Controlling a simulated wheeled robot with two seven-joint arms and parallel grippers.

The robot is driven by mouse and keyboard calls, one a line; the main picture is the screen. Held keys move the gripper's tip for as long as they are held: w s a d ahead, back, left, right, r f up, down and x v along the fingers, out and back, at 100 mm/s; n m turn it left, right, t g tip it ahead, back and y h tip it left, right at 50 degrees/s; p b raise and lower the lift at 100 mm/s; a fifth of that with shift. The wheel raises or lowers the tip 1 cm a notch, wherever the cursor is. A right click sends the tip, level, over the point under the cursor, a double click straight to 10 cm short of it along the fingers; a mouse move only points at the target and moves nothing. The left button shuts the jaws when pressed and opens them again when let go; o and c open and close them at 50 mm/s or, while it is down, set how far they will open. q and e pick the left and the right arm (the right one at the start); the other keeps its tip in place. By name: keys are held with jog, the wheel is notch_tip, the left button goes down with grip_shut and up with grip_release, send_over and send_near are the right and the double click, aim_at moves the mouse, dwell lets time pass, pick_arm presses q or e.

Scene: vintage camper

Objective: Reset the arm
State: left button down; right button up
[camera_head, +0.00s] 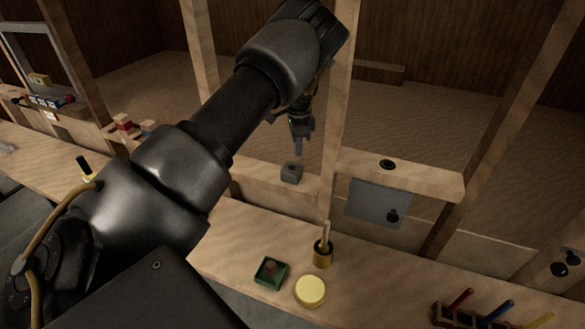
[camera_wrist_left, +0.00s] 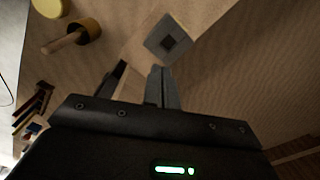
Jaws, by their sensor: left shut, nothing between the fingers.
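My left arm reaches across the head view from the lower left. Its gripper (camera_head: 299,148) points down, shut and empty, above a small grey block with a dark square hollow (camera_head: 291,173). The block sits on a wooden ledge. In the left wrist view the fingers of my left gripper (camera_wrist_left: 141,72) show below the grey block (camera_wrist_left: 167,43) and apart from it. My right gripper is in neither view.
A wooden post (camera_head: 340,90) stands close right of my left gripper. On the counter are a brass cup with a wooden handle (camera_head: 322,258), a yellow round lid (camera_head: 310,291), a green box (camera_head: 270,272) and a rack of coloured tools (camera_head: 460,318). A grey panel (camera_head: 375,203) hangs right.

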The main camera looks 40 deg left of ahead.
pick_arm(q)
jog(key=shift+r, duration=0.6)
